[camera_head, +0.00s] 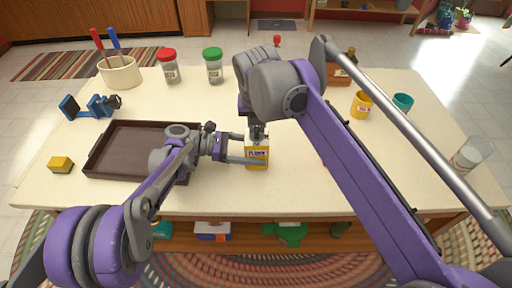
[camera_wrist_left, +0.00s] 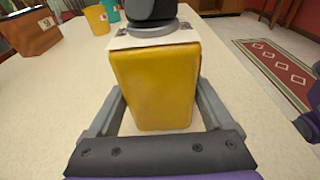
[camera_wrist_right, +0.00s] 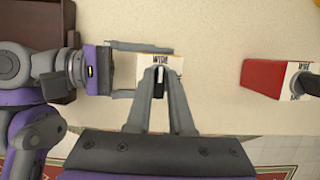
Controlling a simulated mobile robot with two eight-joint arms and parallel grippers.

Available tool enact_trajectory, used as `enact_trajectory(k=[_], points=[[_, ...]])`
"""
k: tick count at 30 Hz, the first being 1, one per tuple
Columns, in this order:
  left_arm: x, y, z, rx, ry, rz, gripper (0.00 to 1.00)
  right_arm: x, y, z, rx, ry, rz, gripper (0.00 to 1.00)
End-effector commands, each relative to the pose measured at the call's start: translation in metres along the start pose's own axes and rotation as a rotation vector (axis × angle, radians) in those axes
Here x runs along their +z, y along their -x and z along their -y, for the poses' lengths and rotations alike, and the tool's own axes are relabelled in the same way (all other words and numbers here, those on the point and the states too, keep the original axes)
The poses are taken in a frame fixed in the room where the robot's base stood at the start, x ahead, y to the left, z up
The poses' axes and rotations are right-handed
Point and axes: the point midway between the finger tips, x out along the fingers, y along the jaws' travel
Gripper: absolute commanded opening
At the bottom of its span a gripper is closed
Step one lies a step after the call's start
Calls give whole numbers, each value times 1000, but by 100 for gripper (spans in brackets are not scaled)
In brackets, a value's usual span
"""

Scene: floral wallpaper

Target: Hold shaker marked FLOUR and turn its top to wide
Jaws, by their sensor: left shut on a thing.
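The yellow shaker (camera_head: 257,158) marked FLOUR stands upright near the table's front middle. My left gripper (camera_head: 252,149) is shut on it from the left, one finger on each side; the left wrist view shows its yellow face (camera_wrist_left: 155,80) between the fingers. Its white top (camera_wrist_right: 175,62) has printed lettering that looks like WIDE. My right gripper (camera_wrist_right: 160,78) is over the top, pointing down, with its fingertips on either side of a black knob (camera_wrist_right: 158,88). I cannot tell whether the fingers press on the knob. My right arm hides part of the head view.
A brown tray (camera_head: 105,173) lies left of the shaker. A red shaker (camera_wrist_right: 268,78) stands to its right, mostly hidden by my right arm in the head view. Jars with red (camera_head: 167,54) and green (camera_head: 212,53) lids stand at the back. Yellow (camera_head: 361,105) and teal (camera_head: 403,102) cups are right.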

Motion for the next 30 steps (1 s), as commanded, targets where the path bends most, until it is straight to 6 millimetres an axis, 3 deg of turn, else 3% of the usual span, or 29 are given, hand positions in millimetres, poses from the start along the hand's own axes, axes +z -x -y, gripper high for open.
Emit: enact_trajectory(k=[1, 5, 15, 30], points=[[0, 0, 0, 0, 0, 0, 31, 0, 0, 0, -1, -1, 0, 31], [0, 0, 0, 0, 0, 0, 31, 0, 0, 0, -1, -3, -1, 52], [0, 0, 0, 0, 0, 0, 31, 1, 3, 0, -2, -4, -1, 52], [0, 0, 0, 0, 0, 0, 31, 12, 41, -1, -2, -5, -1, 52]])
